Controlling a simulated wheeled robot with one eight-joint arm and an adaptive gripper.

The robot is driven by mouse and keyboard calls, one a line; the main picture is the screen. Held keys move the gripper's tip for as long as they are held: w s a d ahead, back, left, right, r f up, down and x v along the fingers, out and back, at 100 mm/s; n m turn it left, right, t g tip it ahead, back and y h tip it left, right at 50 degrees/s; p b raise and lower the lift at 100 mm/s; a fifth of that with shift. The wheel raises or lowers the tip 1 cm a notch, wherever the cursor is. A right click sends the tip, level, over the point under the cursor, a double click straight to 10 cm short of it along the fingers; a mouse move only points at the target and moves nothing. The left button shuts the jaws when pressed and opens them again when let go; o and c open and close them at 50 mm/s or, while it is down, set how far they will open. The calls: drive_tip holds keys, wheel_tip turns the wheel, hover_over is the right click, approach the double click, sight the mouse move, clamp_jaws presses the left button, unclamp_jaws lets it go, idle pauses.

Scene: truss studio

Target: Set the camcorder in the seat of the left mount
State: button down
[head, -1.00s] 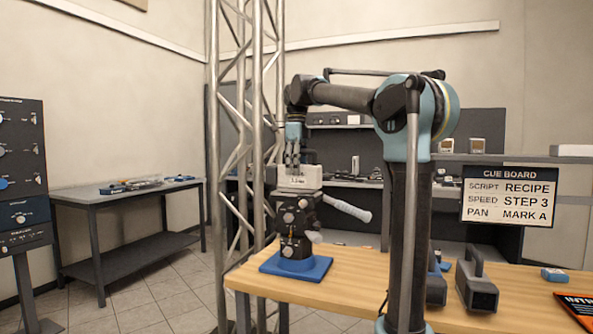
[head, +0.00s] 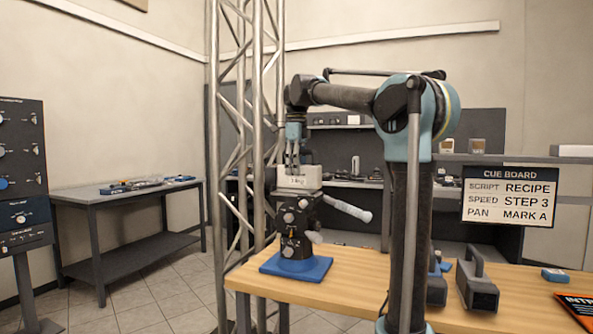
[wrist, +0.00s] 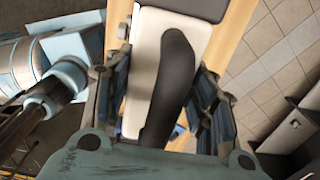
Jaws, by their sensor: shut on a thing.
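A pale camcorder (head: 311,178) with a small label on its side is at the top of the left mount. The left mount (head: 290,223) has a dark knobbed head, a pan handle to the right and a blue base (head: 296,267) on the wooden table. The camcorder's underside meets or nearly meets the mount's top; I cannot tell if it is seated. My gripper (head: 293,161) is above the camcorder, shut on it. The wrist view shows the pale body (wrist: 145,55) and dark handle (wrist: 173,75) between my fingers. The seat is hidden.
Dark handled devices (head: 477,285) stand on the wooden table (head: 365,268) to the right, near a small blue box (head: 555,276). A metal truss (head: 238,130) rises behind the mount. A cue board (head: 509,196) hangs at the right.

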drive_tip(key=shift+f, duration=0.45)
idle(0.9)
drive_tip(key=c, duration=0.6)
unclamp_jaws()
wheel_tip(320, 180, up, 12)
drive_tip(key=shift+d+f, duration=0.1)
